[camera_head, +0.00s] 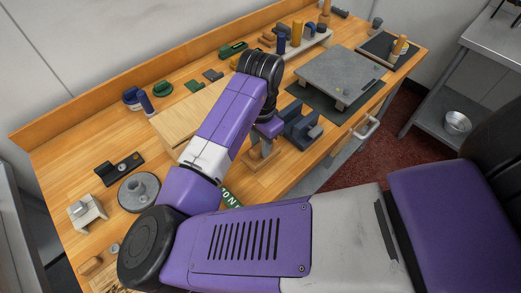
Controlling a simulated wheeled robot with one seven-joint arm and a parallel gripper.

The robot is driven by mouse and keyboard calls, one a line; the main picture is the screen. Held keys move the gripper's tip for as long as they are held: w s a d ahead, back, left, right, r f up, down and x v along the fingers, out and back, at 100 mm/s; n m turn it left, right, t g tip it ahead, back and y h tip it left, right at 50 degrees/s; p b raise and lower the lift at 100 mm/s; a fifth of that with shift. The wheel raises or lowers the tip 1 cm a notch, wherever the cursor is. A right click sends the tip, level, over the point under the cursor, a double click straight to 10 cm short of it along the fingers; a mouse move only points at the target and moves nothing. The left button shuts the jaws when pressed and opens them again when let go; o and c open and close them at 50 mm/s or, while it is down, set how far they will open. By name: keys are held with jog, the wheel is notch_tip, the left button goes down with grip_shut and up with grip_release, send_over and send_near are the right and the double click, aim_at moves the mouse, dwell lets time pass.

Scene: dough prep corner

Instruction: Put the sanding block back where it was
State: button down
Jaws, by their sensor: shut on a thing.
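My gripper (266,138) points down over the front part of the bench, right of the middle of the picture. It is shut on a light wooden piece (262,155), which may be the sanding block. My purple wrist hides the top of this piece and most of the fingers. I cannot tell whether the piece touches the bench top.
A blue-grey slotted holder (300,130) stands just right of my gripper. A large pale wooden board (180,122) lies left, partly behind my arm. Several small tools line the back. A drawer handle (367,127) juts from the front.

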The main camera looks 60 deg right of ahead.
aim_at(260, 152)
jog(key=shift+f, duration=1.55)
jog(key=shift+f, duration=0.2)
jog(key=c, duration=1.1)
grip_release()
jog(key=shift+c, duration=0.2)
jog(key=shift+r, duration=0.1)
